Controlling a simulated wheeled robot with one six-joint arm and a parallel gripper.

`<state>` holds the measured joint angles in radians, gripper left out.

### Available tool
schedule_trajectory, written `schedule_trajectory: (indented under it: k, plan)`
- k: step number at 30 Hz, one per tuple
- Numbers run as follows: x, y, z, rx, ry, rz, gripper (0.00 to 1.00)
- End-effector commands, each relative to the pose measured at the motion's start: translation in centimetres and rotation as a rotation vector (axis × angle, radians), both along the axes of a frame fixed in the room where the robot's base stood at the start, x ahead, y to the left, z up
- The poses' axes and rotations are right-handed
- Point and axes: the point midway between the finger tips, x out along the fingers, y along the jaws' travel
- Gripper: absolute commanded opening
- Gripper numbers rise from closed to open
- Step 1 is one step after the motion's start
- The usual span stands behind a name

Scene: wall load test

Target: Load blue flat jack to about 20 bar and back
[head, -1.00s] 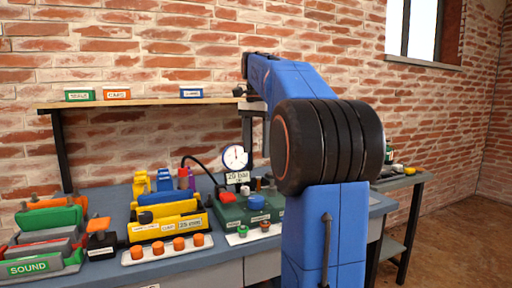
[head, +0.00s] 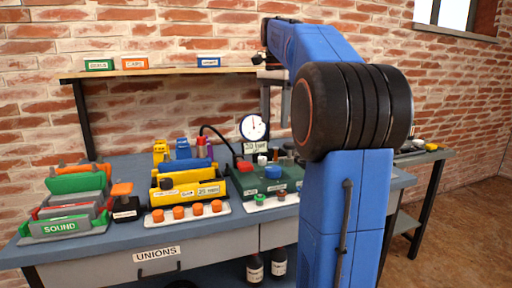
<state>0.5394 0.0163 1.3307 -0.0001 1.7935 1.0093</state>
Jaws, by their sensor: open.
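A dial gauge (head: 254,127) with a white face stands at the back of the bench, with a label below that seems to read 20 bar. Its needle reading is too small to tell. A green box (head: 243,182) below it carries a blue round knob (head: 272,172) and a red part (head: 244,166). A black hose runs from there to the left. Blue pieces (head: 183,165) stand behind a yellow labelled holder (head: 188,190); which one is the flat jack I cannot tell. My gripper (head: 276,112) seems to point down, open and empty, above the back of the bench, partly behind my arm.
A white strip with several orange knobs (head: 198,209) lies in front. A SOUND rack (head: 60,227) stands at left. A wall shelf (head: 165,71) holds small labelled boxes. Dark bottles (head: 255,269) stand below the bench. My arm covers the bench's right part.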

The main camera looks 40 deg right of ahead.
Motion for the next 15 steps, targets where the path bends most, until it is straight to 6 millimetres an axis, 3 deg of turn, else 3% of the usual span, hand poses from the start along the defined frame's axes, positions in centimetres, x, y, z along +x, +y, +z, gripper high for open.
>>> schedule_trajectory:
  k: [8, 15]
  plan:
    - [0.0, 0.0, -0.1, 0.001, 0.002, 0.000, 0.63]
    - [-0.1, 0.0, -3.2, 0.003, 0.004, 0.000, 0.63]
